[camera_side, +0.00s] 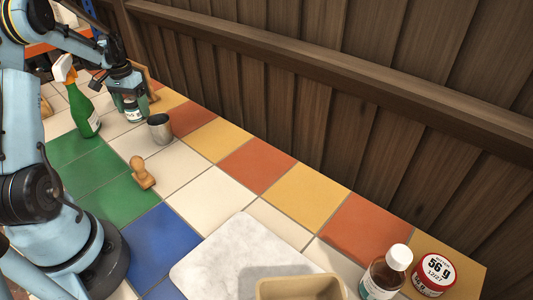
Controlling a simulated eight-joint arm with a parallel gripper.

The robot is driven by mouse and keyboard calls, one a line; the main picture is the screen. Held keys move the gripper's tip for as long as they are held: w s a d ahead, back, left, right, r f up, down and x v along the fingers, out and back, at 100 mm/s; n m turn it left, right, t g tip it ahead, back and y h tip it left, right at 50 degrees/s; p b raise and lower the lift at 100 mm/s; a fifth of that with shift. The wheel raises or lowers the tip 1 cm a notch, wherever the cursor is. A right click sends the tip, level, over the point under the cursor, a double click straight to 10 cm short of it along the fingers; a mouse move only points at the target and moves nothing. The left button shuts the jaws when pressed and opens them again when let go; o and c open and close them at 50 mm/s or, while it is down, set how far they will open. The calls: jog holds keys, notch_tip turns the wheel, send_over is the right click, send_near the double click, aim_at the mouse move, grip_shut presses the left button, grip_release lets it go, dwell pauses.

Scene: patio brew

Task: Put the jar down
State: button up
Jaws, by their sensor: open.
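A small greenish jar with a pale label (133,114) stands upright on the tiles at the far end of the table. My gripper (126,92) is open, right at the top of this jar. The fingers partly cover the jar's upper part, and I cannot tell whether they touch it. The jar's base appears to rest on the tiles.
A green spray bottle (84,103) stands left of the jar, and a grey metal cup (160,129) stands just right. A wooden tamper (142,173), marble board (220,257), tan tray (300,288), brown bottle (386,274) and red-labelled tub (434,275) are nearer. A wooden fence runs behind.

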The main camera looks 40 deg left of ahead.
aim_at(131, 100)
notch_tip(131, 100, up, 12)
jog(key=shift+f, duration=0.2)
jog(key=shift+w+d+r, duration=0.1)
jog(key=shift+d+r, duration=0.05)
jog(key=shift+r, duration=0.1)
jog(key=w+d+r+m+t+y, duration=0.1)
jog(key=w+d+r, duration=0.1)
jog(key=d, duration=0.3)
jog(key=w+d+r, duration=0.1)
jog(key=w+d, duration=0.1)
jog(key=d, duration=0.3)
jog(key=s+d+f+m+t, duration=0.1)
jog(key=s+d+m+t, duration=0.1)
jog(key=d, duration=1.1)
jog(key=s+d+f+m+t+h, duration=0.1)
jog(key=s+d+t, duration=0.3)
jog(key=d, duration=0.9)
jog(key=shift+d+f+m, duration=0.4)
jog(key=shift+m, duration=0.3)
jog(key=shift+s, duration=0.1)
